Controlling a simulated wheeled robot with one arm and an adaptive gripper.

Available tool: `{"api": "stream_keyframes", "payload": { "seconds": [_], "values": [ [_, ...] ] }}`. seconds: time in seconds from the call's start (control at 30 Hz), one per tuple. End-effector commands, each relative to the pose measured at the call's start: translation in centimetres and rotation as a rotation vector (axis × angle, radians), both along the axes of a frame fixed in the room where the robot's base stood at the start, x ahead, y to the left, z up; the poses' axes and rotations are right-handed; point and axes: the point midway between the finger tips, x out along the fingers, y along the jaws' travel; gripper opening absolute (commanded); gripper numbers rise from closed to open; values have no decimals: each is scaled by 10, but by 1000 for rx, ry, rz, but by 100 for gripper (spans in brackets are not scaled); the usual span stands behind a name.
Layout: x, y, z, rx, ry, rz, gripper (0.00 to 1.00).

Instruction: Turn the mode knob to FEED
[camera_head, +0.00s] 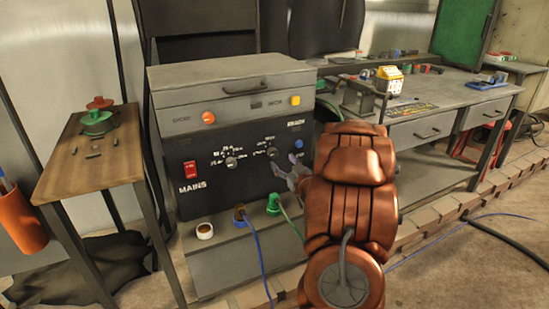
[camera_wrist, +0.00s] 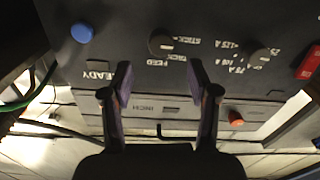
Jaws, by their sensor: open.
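The mode knob (camera_head: 272,152) is a small round dial on the right part of the black panel of the welder-like machine, with white labels around it. In the wrist view, which is upside down, the mode knob (camera_wrist: 160,42) is dark, with FEED and STICK labels beside it. Which label it points to is too small to tell. My gripper (camera_head: 287,171) is in front of the panel, just right of and below the knob. In the wrist view my gripper (camera_wrist: 160,74) has its two fingers spread, with nothing between them, and the knob lies beyond the fingertips, apart from them.
A second knob (camera_head: 231,161) with number marks sits left of the mode knob. A blue button (camera_head: 299,144) is to its right, and the red mains switch (camera_head: 190,170) is at far left. Blue (camera_head: 240,213) and green (camera_head: 274,204) cable plugs stand below the panel.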

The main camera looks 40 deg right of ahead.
Motion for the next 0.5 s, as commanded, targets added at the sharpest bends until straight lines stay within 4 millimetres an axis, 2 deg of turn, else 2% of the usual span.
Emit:
{"api": "stream_keyframes", "payload": {
  "seconds": [0.3, 0.5],
  "values": [
    [42, -12, 0, 0, 0, 1, 60],
    [60, -18, 0, 0, 2, 2, 60]
  ]
}}
